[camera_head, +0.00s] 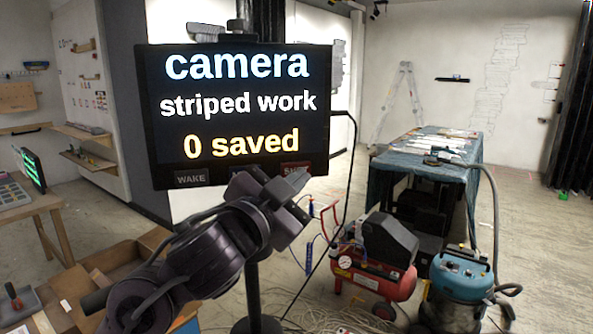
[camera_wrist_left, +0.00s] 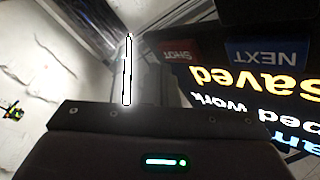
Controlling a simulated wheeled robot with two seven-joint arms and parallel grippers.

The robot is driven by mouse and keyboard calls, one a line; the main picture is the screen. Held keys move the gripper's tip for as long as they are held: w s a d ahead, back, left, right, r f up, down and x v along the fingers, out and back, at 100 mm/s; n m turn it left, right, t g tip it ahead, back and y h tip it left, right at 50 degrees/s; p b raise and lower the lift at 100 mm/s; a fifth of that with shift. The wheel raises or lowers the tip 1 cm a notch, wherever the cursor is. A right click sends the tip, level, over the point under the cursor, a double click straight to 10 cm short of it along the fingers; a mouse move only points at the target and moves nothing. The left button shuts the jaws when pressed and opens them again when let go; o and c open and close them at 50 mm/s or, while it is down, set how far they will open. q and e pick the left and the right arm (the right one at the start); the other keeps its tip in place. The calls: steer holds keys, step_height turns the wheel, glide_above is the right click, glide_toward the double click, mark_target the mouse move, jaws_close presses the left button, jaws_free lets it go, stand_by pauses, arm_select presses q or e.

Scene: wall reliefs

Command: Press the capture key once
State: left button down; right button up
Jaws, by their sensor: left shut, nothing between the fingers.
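A dark screen (camera_head: 238,112) on a stand reads "camera", "striped work" and "0 saved". A row of keys runs along its lower edge. The grey WAKE key (camera_head: 191,179) is at the left. The red SHOT key (camera_head: 297,169) is at the right, its lower part hidden by my gripper. In the left wrist view, the red SHOT key (camera_wrist_left: 178,51) and the blue NEXT key (camera_wrist_left: 266,55) show upside down. My left gripper (camera_head: 286,189) is shut and empty, in front of the lower right of the screen. Contact with a key cannot be told. My right gripper is not in view.
A red compressor (camera_head: 372,278) and a blue-topped vacuum (camera_head: 461,272) stand on the floor at the right, with hoses around. A cloth-covered table (camera_head: 390,165) is behind them. Cardboard boxes (camera_head: 118,262) lie at the lower left. Open floor shows at the far right.

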arm_select(q)
steer(key=shift+w, duration=0.15)
steer(key=shift+w+a, duration=0.15)
steer(key=shift+w, duration=0.1)
steer(key=shift+w+a, duration=0.1)
steer(key=shift+w, duration=0.3)
stand_by(0.9)
steer(key=shift+s, duration=0.15)
steer(key=shift+s+d, duration=0.25)
steer(key=shift+s, duration=0.4)
steer(key=shift+s+d, duration=0.25)
steer(key=shift+s, duration=0.55)
steer(key=shift+s+d, duration=0.2)
steer(key=shift+s, duration=0.6)
steer(key=shift+s+d, duration=0.25)
steer(key=shift+s, duration=0.55)
